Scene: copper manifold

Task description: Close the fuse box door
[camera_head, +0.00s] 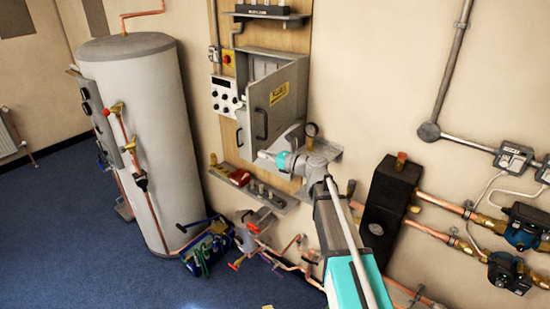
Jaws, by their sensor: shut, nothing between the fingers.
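The grey fuse box (256,68) is mounted on a wooden board on the wall. Its grey door (283,99) stands open, swung out from the right side, with a yellow label and a dark handle (262,125) near its free edge. Part of the box's inside shows to the left of the door's top. My gripper (264,154) is shut and empty, just below the door's lower edge and pointing left. I cannot tell whether it touches the door.
A control panel (224,97) with knobs sits left of the box. A shelf (262,193) with small parts is below it. A large grey cylinder tank (146,150) stands at left. A black block (387,205), copper pipes and pumps (524,228) are at right.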

